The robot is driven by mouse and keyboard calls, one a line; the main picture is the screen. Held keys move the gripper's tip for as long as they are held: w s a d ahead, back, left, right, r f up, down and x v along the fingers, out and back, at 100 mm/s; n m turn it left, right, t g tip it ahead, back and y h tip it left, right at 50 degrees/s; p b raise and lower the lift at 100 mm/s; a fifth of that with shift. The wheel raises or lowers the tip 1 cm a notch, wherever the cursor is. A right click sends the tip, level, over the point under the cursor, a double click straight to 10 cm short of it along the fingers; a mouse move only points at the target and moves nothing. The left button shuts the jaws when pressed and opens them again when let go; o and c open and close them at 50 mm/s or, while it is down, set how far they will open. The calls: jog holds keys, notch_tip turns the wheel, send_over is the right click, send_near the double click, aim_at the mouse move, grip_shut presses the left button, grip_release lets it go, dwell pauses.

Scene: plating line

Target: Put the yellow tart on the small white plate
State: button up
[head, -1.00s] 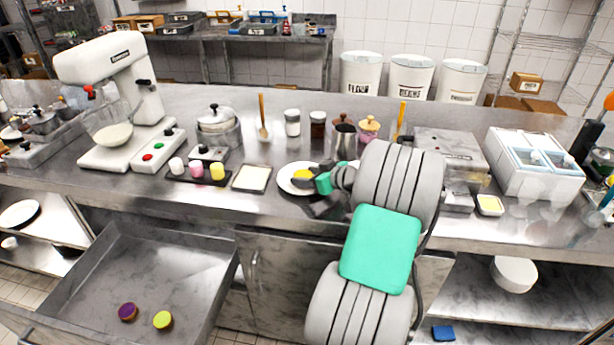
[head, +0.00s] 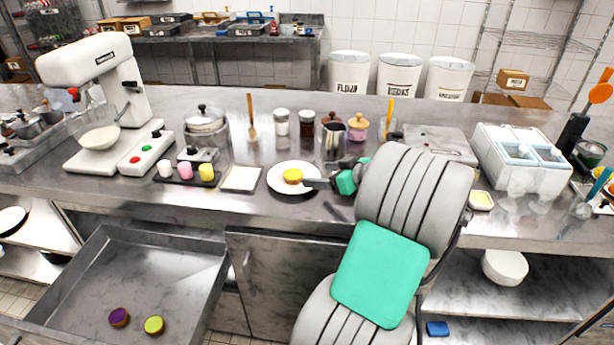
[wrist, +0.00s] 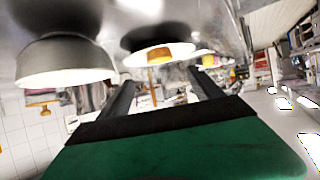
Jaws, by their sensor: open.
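The yellow tart (head: 293,176) sits on the small white plate (head: 277,184) on the steel counter. In the wrist view the tart (wrist: 159,54) rests on the plate (wrist: 143,59), seen between and beyond the fingers. My gripper (head: 309,184) is open and empty, just right of the tart, with its dark fingertips at the plate's right edge. In the wrist view my gripper (wrist: 158,84) shows both fingers spread apart, with a gap between them and the tart.
A steel pitcher (head: 334,143) stands close behind my gripper, with jars beside it. A white square tray (head: 241,178) lies left of the plate. The open drawer (head: 95,275) below holds a purple-topped tart (head: 119,317) and a yellow-green one (head: 154,325).

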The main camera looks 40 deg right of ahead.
jog(key=shift+v, duration=0.8)
jog(key=w+a, duration=0.1)
jog(key=a, duration=0.2)
jog(key=w+a+g, duration=0.1)
jog(key=w+a, duration=0.1)
jog(key=w+a+f+g+y, duration=0.1)
jog(key=w+a, duration=0.1)
jog(key=a, duration=0.1)
jog(key=shift+a+f+n, duration=0.1)
jog(key=shift+a+n, duration=0.2)
jog(key=w+a+f+g, duration=0.15)
jog(key=a+g, duration=0.25)
jog(key=a, duration=1)
jog(key=s+a+f+m+g+h, duration=0.1)
jog(key=s+a+f+g, duration=0.2)
jog(key=s+a, duration=1)
jog(key=a+g, duration=0.1)
jog(key=a, duration=0.2)
jog(key=shift+s+h, duration=0.35)
jog(key=shift+h, duration=0.05)
jog(key=shift+c, duration=0.5)
